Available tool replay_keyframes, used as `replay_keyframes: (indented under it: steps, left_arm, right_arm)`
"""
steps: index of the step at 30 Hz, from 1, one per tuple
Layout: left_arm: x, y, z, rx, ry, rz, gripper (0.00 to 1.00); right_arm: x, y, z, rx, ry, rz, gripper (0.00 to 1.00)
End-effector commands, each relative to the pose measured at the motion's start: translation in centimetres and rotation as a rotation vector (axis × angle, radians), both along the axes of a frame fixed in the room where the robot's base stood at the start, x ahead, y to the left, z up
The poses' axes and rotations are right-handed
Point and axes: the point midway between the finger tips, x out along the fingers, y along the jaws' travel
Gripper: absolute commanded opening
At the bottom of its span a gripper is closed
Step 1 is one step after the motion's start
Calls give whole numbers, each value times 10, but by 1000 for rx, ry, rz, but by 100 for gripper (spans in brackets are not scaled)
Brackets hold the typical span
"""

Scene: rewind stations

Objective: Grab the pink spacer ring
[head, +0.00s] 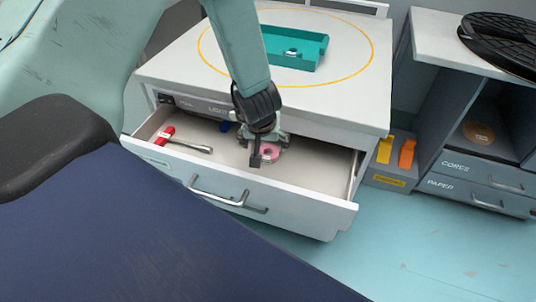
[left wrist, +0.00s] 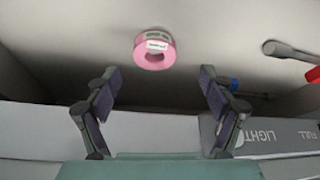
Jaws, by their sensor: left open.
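The pink spacer ring (head: 269,153) lies in the open drawer (head: 315,172), partly hidden behind my gripper in the head view. In the left wrist view the pink ring (left wrist: 154,50) lies flat on the drawer floor with a small white label, ahead of and between my finger lines. My left gripper (head: 262,155) reaches down into the drawer from above. In the left wrist view its two fingers (left wrist: 157,75) are spread apart with nothing between them. The gripper is apart from the ring. My right gripper is not in view.
A red-handled tool (head: 185,140) lies at the drawer's left, with a blue item (head: 225,126) behind it. A teal tray (head: 295,48) sits on the cabinet top (head: 355,88). Yellow and orange items (head: 395,151) stand right of the cabinet, next to a shelf unit (head: 475,165).

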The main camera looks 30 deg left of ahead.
Motion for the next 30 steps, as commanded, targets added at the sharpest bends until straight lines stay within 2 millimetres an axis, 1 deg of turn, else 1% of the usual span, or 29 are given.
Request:
replay_keyframes:
  steps: [1, 6, 9, 12, 18, 30]
  left_arm:
    - [2, -1, -8, 1, 1, -3, 82]
    - [12, -5, -29, 1, 2, -4, 82]
    - [17, -4, -40, 0, 1, -1, 82]
    - [19, -4, -44, 0, 1, -2, 82]
    - [19, -4, -42, -1, 1, -2, 81]
    - [18, -1, -42, 0, 1, -1, 47]
  right_arm:
    - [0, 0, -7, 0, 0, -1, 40]
    - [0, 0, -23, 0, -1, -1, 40]
    - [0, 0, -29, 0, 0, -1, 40]
    - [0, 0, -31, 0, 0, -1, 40]
    - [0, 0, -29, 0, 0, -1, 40]
    - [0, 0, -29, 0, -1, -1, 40]
